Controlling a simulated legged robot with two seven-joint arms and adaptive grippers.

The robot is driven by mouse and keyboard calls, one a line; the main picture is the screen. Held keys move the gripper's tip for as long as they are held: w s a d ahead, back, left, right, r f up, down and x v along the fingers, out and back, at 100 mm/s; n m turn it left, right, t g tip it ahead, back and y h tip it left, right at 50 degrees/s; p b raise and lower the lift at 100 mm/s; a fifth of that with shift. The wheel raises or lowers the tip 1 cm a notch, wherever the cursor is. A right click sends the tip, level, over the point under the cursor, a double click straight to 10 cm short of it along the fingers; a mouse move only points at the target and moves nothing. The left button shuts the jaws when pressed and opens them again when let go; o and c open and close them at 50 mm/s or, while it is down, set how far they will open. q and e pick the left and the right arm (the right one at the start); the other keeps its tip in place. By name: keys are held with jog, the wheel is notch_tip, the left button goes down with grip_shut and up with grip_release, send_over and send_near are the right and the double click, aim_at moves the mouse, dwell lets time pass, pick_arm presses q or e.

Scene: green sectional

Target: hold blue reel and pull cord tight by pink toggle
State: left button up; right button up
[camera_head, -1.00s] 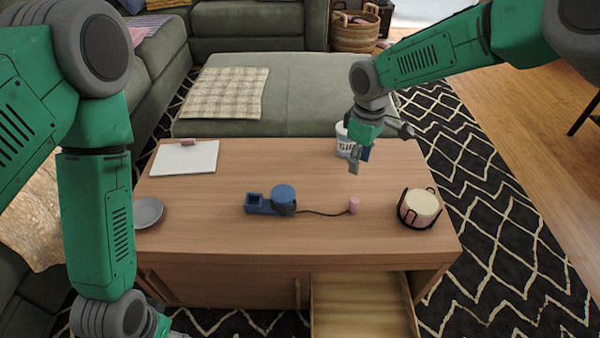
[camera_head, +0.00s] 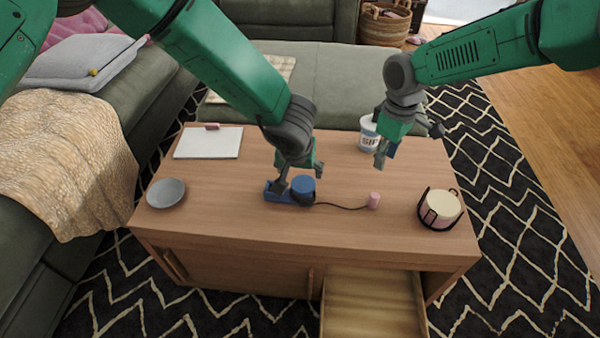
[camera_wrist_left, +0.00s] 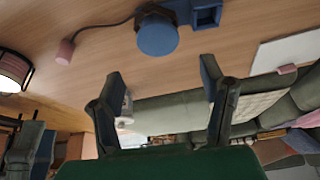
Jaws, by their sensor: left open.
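The blue reel (camera_head: 303,187) sits on the tabletop with its blue block base (camera_head: 286,197). It also shows in the left wrist view (camera_wrist_left: 157,36). A dark cord (camera_head: 340,206) runs right from the reel to the pink toggle (camera_head: 374,200), lying slack in a slight curve. The toggle shows in the left wrist view too (camera_wrist_left: 65,51). My left gripper (camera_head: 301,179) is open and empty over the reel and its base, partly covering them in the head view. Its fingers (camera_wrist_left: 161,80) are apart in the wrist view. My right gripper (camera_head: 408,146) is open and empty, behind the toggle.
A white cup (camera_head: 368,134) stands at the back near my right gripper. A candle in a black wire holder (camera_head: 440,208) stands at the right. A grey plate (camera_head: 166,193) and a clipboard (camera_head: 208,143) are at the left. An open drawer (camera_head: 372,302) juts from the front.

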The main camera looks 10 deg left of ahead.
aim_at(302, 183)
pick_arm(q)
jog(key=x, duration=1.2)
jog(key=shift+f, duration=0.3)
jog(key=shift+w+d+f, duration=0.25)
jog(key=shift+w+f, duration=0.05)
jog(key=shift+f, duration=0.2)
jog(key=shift+a, duration=0.15)
jog(key=c, duration=1.1)
jog(key=shift+o, duration=0.2)
